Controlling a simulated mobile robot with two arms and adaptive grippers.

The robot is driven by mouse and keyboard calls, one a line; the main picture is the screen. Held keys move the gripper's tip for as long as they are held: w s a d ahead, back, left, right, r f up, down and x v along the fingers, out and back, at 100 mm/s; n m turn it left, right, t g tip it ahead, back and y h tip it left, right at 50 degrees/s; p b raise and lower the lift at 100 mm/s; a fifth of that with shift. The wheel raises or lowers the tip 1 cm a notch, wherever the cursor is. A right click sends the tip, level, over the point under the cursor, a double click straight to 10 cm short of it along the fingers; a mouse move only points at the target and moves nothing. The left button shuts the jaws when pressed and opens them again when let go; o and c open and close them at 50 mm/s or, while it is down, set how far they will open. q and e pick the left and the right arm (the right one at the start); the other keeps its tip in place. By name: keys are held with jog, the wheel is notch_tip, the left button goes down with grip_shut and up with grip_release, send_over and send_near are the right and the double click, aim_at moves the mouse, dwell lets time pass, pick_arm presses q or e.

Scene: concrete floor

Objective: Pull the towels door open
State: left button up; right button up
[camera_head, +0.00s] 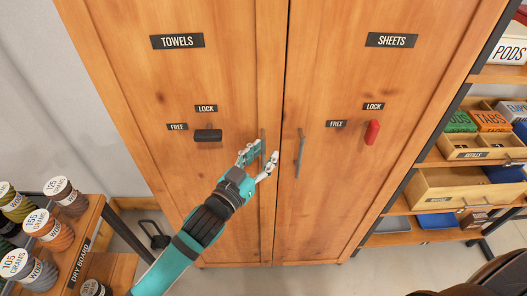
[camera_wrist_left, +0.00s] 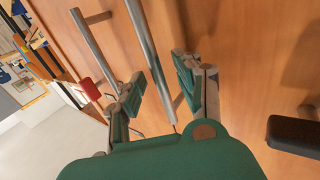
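The wooden towels door (camera_head: 150,80) carries a black TOWELS label and stands shut, level with the sheets door (camera_head: 400,80). Its black lever (camera_head: 208,135) lies horizontal beside the FREE label; it also shows in the left wrist view (camera_wrist_left: 293,135). My left gripper (camera_head: 261,156) is at the towels door's vertical metal handle (camera_head: 262,138), partly hiding it. In the left wrist view the gripper's fingers (camera_wrist_left: 160,78) are apart, with the towels handle bar (camera_wrist_left: 149,48) running between them. Firm contact with the bar is not visible. My right gripper is not in view.
The sheets handle (camera_head: 299,152) is close on the right. The sheets door's red lever (camera_head: 372,132) is upright under LOCK. A rack with labelled rolls (camera_head: 50,228) stands at lower left. Shelves with bins (camera_head: 460,187) stand at right. Floor (camera_head: 400,262) shows below the cabinet.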

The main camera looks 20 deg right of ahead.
pick_arm(q)
jog(key=shift+w+d, duration=0.15)
jog(key=shift+d, duration=0.05)
grip_shut()
dwell(0.5)
